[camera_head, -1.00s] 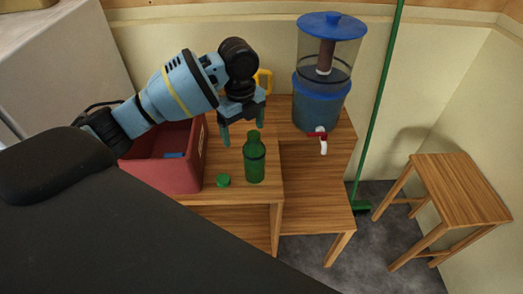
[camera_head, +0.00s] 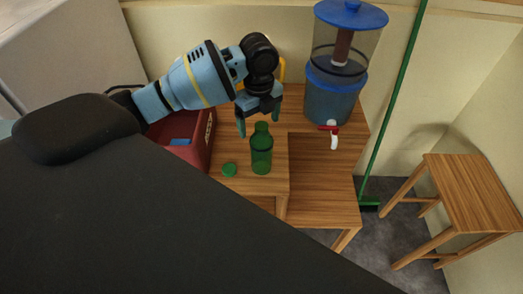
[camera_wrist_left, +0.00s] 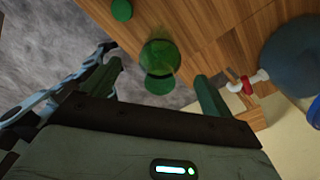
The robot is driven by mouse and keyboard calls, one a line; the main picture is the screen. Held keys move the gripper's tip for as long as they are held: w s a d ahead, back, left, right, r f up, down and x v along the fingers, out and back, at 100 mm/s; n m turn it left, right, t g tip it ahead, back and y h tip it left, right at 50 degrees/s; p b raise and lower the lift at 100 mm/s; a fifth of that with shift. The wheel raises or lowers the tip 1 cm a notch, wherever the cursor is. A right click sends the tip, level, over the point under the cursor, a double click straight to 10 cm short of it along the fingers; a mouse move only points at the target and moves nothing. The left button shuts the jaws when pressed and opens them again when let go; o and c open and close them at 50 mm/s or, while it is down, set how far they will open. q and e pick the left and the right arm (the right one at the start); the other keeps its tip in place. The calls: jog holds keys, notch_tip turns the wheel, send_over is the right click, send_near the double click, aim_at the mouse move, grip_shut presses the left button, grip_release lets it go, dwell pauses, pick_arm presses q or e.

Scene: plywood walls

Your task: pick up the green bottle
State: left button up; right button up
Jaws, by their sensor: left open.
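The green bottle (camera_head: 261,150) stands upright on the wooden table (camera_head: 240,186), near its front edge. A round green cap (camera_head: 229,170) lies on the table to its left. My left gripper (camera_head: 259,122) is open, its two green fingers pointing down above and behind the bottle in the head view. In the left wrist view, the bottle (camera_wrist_left: 159,62) appears beyond and between the spread fingers of my left gripper (camera_wrist_left: 160,88), apart from both. The cap (camera_wrist_left: 122,10) shows there at the top left. My right gripper is not in view.
A red crate (camera_head: 200,150) with something blue inside stands left of the bottle. A blue water dispenser (camera_head: 335,85) with a red and white tap stands at the back right. A green-handled broom (camera_head: 392,100) leans on the wall. A wooden stool (camera_head: 475,190) stands right.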

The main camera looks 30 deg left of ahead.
pick_arm(q)
jog(key=f, duration=0.4)
jog(key=shift+d+f, duration=0.15)
jog(key=shift+d, duration=0.2)
jog(key=c, duration=1.3)
jog(key=shift+r, duration=5.05)
